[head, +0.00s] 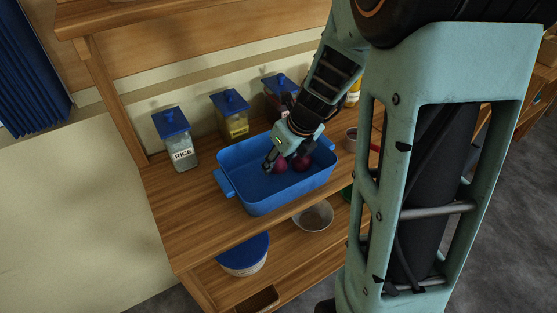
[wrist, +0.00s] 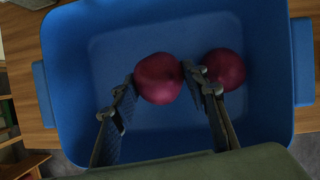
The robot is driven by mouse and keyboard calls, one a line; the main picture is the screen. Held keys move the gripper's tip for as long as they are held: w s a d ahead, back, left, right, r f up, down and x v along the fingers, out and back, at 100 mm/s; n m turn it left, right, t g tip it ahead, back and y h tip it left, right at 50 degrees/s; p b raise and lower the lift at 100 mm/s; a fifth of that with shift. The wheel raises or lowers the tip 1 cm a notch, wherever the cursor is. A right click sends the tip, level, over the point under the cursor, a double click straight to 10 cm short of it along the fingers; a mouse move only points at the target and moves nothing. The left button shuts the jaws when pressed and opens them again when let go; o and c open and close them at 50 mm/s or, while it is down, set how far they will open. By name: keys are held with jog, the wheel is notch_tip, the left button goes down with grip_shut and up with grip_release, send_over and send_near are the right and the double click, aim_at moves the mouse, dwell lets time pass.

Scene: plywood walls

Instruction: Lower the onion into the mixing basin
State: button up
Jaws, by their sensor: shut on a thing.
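The mixing basin (head: 275,199) is a blue rectangular tub with side handles on the wooden counter; it fills most of the wrist view (wrist: 68,85). My gripper (head: 279,161) is down inside the basin, pointing downward. Its two fingers (wrist: 158,75) are shut on a dark red onion (wrist: 159,80), one finger on each side. The held onion also shows in the head view (head: 280,166). A second red onion (wrist: 225,68) lies in the basin just right of the right finger. Whether the held onion touches the basin floor I cannot tell.
Behind the basin stand a RICE jar (head: 180,144), a yellowish jar (head: 232,118) and a reddish jar (head: 279,94), all blue-lidded. A metal bowl (head: 313,216) and a blue-lidded tub (head: 243,254) are on the shelf below. Counter left of the basin is clear.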

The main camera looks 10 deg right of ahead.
jog(key=shift+f+b, duration=0.7)
jog(key=shift+f, duration=0.25)
jog(key=shift+c, duration=0.2)
dwell(0.6)
jog(key=o, duration=1.3)
